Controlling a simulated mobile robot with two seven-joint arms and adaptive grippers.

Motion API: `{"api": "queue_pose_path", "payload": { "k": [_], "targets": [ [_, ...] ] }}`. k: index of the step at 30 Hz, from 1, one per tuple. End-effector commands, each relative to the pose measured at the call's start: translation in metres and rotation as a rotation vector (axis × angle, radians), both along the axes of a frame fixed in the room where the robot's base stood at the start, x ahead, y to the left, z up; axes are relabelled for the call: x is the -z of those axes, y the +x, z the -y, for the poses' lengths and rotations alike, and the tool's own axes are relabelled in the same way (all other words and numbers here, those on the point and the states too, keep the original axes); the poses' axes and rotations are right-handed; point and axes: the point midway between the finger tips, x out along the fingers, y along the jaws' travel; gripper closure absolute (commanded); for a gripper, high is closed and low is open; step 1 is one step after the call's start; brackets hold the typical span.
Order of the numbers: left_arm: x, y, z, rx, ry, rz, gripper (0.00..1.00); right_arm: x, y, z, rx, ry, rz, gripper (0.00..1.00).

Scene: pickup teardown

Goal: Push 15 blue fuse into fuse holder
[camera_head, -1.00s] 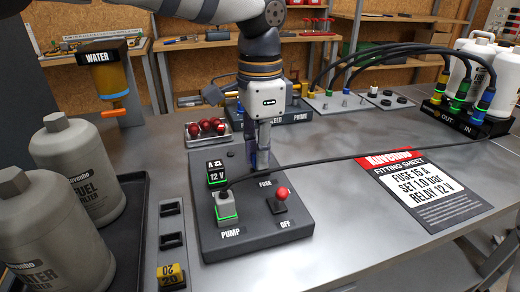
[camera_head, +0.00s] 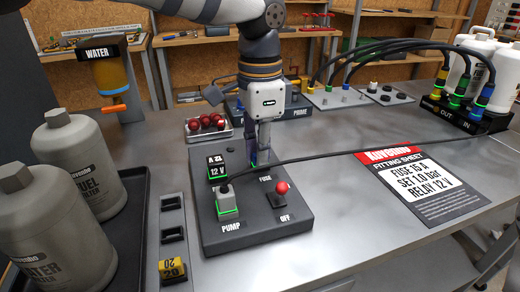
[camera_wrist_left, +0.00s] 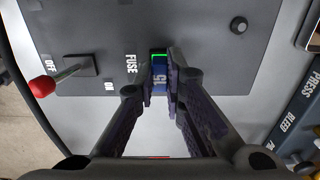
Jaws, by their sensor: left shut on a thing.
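My left gripper (camera_head: 257,160) points down at the back of the dark pump board (camera_head: 292,231). It is shut on the blue fuse (camera_wrist_left: 159,82), marked 15, which shows between the fingers in the left wrist view. The fuse is at the fuse holder (camera_wrist_left: 158,54), whose green-lit edge shows just beyond the fuse, beside the FUSE label. The fingers hide much of the fuse and holder, so I cannot tell how deep the fuse sits. My right gripper is not in view.
A red-knobbed switch (camera_head: 281,192), a 12 V relay (camera_head: 217,168) and a pump plug (camera_head: 226,202) stand on the board close to the gripper. A black cable crosses the board to the right. A yellow 20 fuse (camera_head: 173,269) sits in the rack at left.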

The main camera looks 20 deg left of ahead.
Motion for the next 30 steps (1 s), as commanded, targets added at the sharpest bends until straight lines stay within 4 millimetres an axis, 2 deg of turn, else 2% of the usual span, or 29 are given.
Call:
{"api": "queue_pose_path", "payload": {
  "k": [6,7,9,10,19,23,30],
  "targets": [
    [0.001,0.000,0.000,0.000,0.001,-0.002,1.00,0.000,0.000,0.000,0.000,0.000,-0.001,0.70],
    [0.001,0.000,0.000,0.000,0.001,-0.003,0.85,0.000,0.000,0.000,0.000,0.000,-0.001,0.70],
    [0.001,0.000,0.000,0.000,0.001,-0.003,0.69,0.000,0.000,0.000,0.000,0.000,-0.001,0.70],
    [0.001,0.000,0.000,0.000,0.001,-0.003,0.66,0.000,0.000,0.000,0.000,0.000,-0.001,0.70],
    [-0.002,0.000,0.000,0.000,0.001,-0.001,0.66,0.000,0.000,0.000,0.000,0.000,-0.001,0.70],
    [-0.025,0.001,0.000,-0.001,0.001,0.004,0.66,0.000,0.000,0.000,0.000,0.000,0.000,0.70],
    [-0.089,0.000,0.000,-0.001,0.001,0.003,0.66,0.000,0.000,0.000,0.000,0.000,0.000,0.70]
  ]
}}
